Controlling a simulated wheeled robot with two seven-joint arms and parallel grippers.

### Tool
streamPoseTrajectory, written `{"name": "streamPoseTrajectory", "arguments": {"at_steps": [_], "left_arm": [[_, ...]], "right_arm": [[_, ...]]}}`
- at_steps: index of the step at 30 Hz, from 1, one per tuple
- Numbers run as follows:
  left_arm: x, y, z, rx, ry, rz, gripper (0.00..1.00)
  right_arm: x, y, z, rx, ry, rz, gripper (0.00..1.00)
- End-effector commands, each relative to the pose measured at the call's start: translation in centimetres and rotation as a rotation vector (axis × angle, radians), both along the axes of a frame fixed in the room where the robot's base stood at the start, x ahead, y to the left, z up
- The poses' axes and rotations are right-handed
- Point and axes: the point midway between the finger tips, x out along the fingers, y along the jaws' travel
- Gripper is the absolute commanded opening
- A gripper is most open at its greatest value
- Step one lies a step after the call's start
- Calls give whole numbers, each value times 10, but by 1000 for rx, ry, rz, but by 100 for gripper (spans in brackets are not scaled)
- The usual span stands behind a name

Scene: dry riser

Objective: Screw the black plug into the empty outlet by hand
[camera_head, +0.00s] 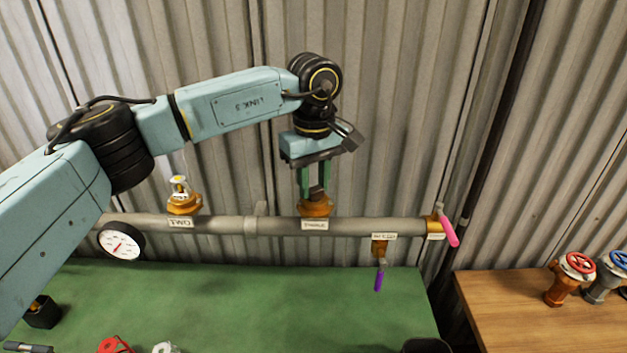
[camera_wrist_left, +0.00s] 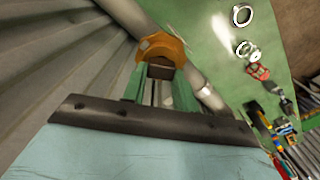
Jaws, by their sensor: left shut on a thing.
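My left gripper (camera_head: 316,188) points straight down with its green fingers shut on the black plug (camera_head: 317,192). The plug is a small dark block, mostly hidden between the fingers. It is directly over the brass outlet (camera_head: 316,209) at the middle of the grey pipe, and the two look in contact. How deep the plug sits in the outlet cannot be told. In the left wrist view the dark plug (camera_wrist_left: 160,71) shows between the fingertips, against the brass outlet (camera_wrist_left: 162,47). My right gripper is not in view.
The grey pipe (camera_head: 275,226) runs along the corrugated wall. It carries a sprinkler-like fitting (camera_head: 180,190) at left, a gauge (camera_head: 121,241), a purple-handled valve (camera_head: 379,275) and a pink lever (camera_head: 448,231). The green bench (camera_head: 270,300) below is mostly clear in its middle.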

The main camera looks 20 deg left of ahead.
Motion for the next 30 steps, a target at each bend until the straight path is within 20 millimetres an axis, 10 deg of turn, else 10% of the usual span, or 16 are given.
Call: {"name": "streamPoseTrajectory", "arguments": {"at_steps": [8,9,15,30], "left_arm": [[1,-1,0,-1,-1,-171,0],[1,-1,0,-1,-1,-191,31],[1,-1,0,-1,-1,-184,54],[1,-1,31,-1,-4,-182,54]], "right_arm": [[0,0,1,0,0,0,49],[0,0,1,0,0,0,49],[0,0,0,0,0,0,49],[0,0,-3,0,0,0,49]]}}
